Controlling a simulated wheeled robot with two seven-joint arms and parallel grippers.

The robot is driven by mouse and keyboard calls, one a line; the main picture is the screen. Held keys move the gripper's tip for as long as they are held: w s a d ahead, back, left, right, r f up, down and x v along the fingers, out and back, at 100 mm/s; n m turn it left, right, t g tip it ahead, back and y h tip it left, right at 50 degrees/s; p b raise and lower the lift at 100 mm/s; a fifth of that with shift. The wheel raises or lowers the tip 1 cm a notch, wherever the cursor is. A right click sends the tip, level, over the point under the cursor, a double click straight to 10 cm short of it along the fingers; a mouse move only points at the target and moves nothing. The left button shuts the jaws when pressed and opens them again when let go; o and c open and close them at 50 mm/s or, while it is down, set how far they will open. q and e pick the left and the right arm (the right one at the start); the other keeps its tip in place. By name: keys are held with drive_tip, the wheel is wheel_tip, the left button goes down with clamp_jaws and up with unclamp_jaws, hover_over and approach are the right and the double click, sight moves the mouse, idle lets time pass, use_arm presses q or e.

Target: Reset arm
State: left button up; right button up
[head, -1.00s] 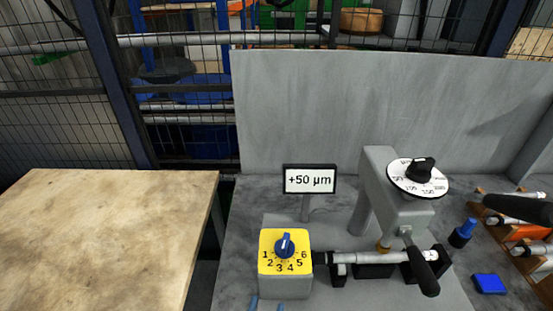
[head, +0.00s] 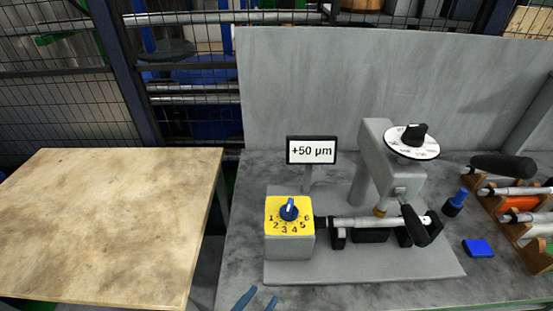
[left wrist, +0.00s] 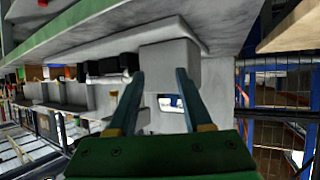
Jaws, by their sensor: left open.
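The grinder has a yellow-faced box (head: 290,230) with a blue knob (head: 289,209). A silver shaft (head: 370,222) lies to its right. A grey column (head: 388,165) carries a white dial (head: 412,148) with a black knob. The display (head: 312,151) reads +50 µm. My right gripper is out of view.
A wooden table (head: 110,215) stands at the left, with a gap before the grey bench. A blue block (head: 478,248), a blue-topped bottle (head: 456,203) and a wooden rack (head: 505,222) with silver shafts sit at the right. A grey panel (head: 370,90) closes the back.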

use_arm(q)
drive_tip(key=s+a+f+n+g+y, duration=0.2)
drive_tip(key=s+a+g+y, duration=0.15)
drive_tip(key=a, duration=0.35)
drive_tip(key=s+a+f+n+g+y, duration=0.1)
drive_tip(key=s+a+g+y, duration=0.1)
drive_tip(key=s+a+g, duration=0.35)
wheel_tip(320, 180, down, 18)
drive_tip(key=s, duration=0.2)
drive_tip(key=s+a+f+g, duration=0.1)
drive_tip(key=s+a+f, duration=0.1)
drive_tip(key=s+f, duration=0.7)
drive_tip(key=shift+s+a+f, duration=0.15)
drive_tip(key=shift+s+a, duration=0.25)
drive_tip(key=shift+s, duration=0.55)
drive_tip(key=shift+o, duration=0.2)
